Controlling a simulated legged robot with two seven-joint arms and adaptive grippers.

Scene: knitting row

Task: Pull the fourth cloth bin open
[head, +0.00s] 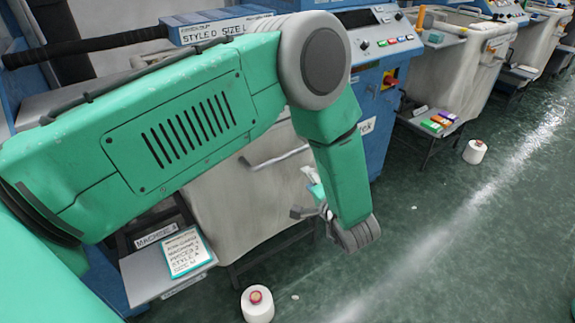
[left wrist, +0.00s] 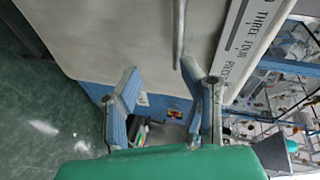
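The near cloth bin (head: 235,205) is a pale fabric box low in the blue machine row, beside a sign (head: 156,236) that appears to read MACHINE 4. My left arm hides much of it. A grey bar handle (head: 280,158) runs along its upper front. My left gripper (head: 310,195) is at the bin's right side, partly hidden by my wrist. In the left wrist view the gripper (left wrist: 159,68) is open, with its fingers apart before the pale bin wall (left wrist: 110,40). The handle (left wrist: 179,35) lies close to the right fingertip; I cannot tell whether they touch. My right gripper is out of view.
A small shelf (head: 143,283) with a text card (head: 187,250) stands at the near left. White yarn cones stand on the floor, one near (head: 257,306) and one farther (head: 475,152). Another cloth bin (head: 455,75) is farther along. The green floor (head: 430,240) at right is clear.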

